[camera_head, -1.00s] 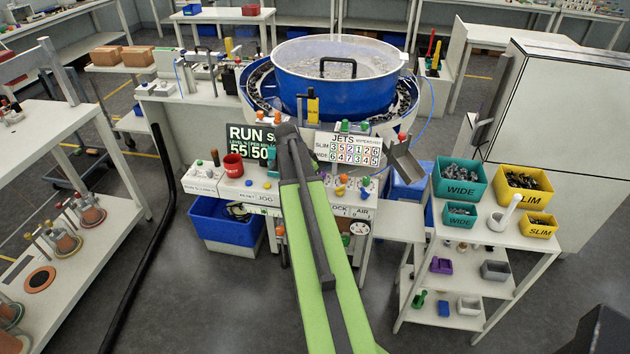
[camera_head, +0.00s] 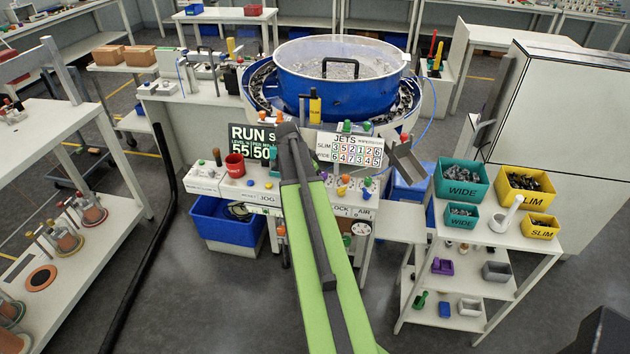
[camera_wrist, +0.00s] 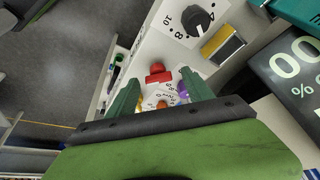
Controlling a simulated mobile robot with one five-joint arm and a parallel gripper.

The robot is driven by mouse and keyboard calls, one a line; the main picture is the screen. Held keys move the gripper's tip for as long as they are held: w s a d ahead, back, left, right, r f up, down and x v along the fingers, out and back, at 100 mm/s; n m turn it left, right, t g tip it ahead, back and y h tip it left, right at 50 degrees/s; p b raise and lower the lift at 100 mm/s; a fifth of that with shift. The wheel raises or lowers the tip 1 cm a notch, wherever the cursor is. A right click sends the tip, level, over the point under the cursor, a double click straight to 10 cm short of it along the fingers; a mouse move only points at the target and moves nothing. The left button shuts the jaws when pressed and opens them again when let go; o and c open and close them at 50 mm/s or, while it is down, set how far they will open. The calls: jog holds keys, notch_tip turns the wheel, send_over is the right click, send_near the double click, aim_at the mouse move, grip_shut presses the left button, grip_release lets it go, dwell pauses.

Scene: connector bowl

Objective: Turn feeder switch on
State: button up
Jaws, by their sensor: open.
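The feeder station shows a RUN display (camera_head: 252,143), a JETS sign (camera_head: 350,150) and a white control ledge (camera_head: 238,188) below them. In the wrist view my gripper (camera_wrist: 159,77) is open, its two green fingers spread over the panel. A red switch-like control (camera_wrist: 158,73) shows between and just beyond the fingertips. Orange (camera_wrist: 162,104) and purple (camera_wrist: 182,90) parts show lower between the fingers. I cannot tell which control is the feeder switch. In the head view my arm covers the middle of the ledge, and the gripper is hidden.
A black dial (camera_wrist: 194,19) and a yellow-and-metal part (camera_wrist: 222,45) lie beyond the red control. The blue bowl (camera_head: 340,88) stands behind the ledge. A shelf with teal (camera_head: 461,181) and yellow (camera_head: 524,185) bins is at right.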

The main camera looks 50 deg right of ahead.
jog(key=p+v, duration=1.6)
jog(key=v, duration=0.1)
jog(key=shift+a, duration=0.2)
jog(key=shift+r, duration=0.15)
jog(key=w+a+f+n+t+b, duration=0.1)
jog(key=w+a+f+n+b, duration=0.2)
jog(key=a, duration=0.8)
jog(key=w+a+f+n+b, duration=0.2)
jog(key=w+a+f+b, duration=0.15)
jog(key=a, duration=0.85)
jog(key=s+a+f+n+y, duration=0.1)
jog(key=s+a+n+y, duration=0.1)
jog(key=a+n, duration=0.6)
jog(key=s+a+f+n+y+b, duration=0.1)
jog(key=s+a+f+n+y, duration=0.1)
jog(key=s+a+n, duration=0.2)
jog(key=a+n, duration=0.3)
jog(key=a, duration=0.1)
jog(key=shift+a+n, duration=0.35)
jog(key=shift+n, duration=0.05)
jog(key=shift+s, duration=0.1)
